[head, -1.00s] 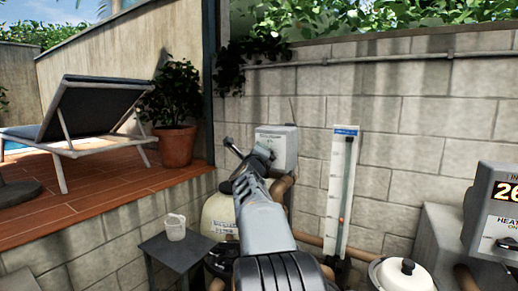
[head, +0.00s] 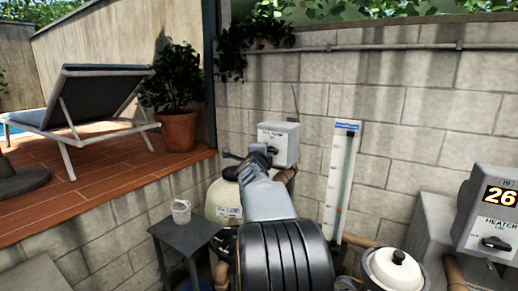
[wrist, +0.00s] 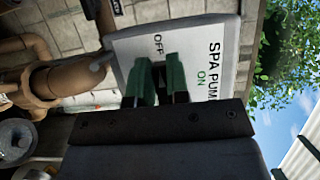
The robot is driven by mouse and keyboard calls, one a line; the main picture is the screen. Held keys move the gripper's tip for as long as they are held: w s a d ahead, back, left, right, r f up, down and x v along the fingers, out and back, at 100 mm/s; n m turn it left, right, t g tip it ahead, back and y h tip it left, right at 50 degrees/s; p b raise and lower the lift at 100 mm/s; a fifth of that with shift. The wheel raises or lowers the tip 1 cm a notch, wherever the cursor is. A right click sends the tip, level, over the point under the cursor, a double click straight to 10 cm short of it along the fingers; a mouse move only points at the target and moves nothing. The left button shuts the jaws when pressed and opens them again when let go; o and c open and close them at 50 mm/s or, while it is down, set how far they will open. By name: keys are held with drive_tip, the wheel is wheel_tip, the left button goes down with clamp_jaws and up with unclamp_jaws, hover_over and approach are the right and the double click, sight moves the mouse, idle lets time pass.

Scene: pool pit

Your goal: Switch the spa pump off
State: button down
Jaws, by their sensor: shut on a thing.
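The spa pump box (head: 285,135) is a grey box on the block wall in the head view. In the wrist view its white face (wrist: 190,35) reads SPA PUMP, with ON in green and OFF in black. My gripper (head: 266,152) reaches the lower front of the box. In the wrist view my gripper's green-looking fingers (wrist: 160,76) are closed on the dark switch knob (wrist: 159,80) between them. The fingers hide most of the knob, so I cannot tell which label it points at.
A white gauge (head: 341,175) is on the wall right of the box. A heater panel (head: 490,215) reading 26 stands at far right. A small grey table (head: 185,235) with a white jug (head: 181,211) stands left.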

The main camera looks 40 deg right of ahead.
drive_tip(key=shift+s+d+f, duration=0.15)
drive_tip(key=shift+d+f, duration=0.05)
drive_tip(key=shift+f, duration=0.05)
drive_tip(key=c, duration=1.5)
unclamp_jaws()
drive_tip(key=o, duration=0.4)
drive_tip(key=shift+s+d+r, duration=0.1)
drive_tip(key=shift+s+d, duration=0.15)
drive_tip(key=b+v, duration=0.1)
drive_tip(key=v, duration=1.3)
drive_tip(key=shift+b, duration=0.3)
drive_tip(key=shift+w+r, duration=0.15)
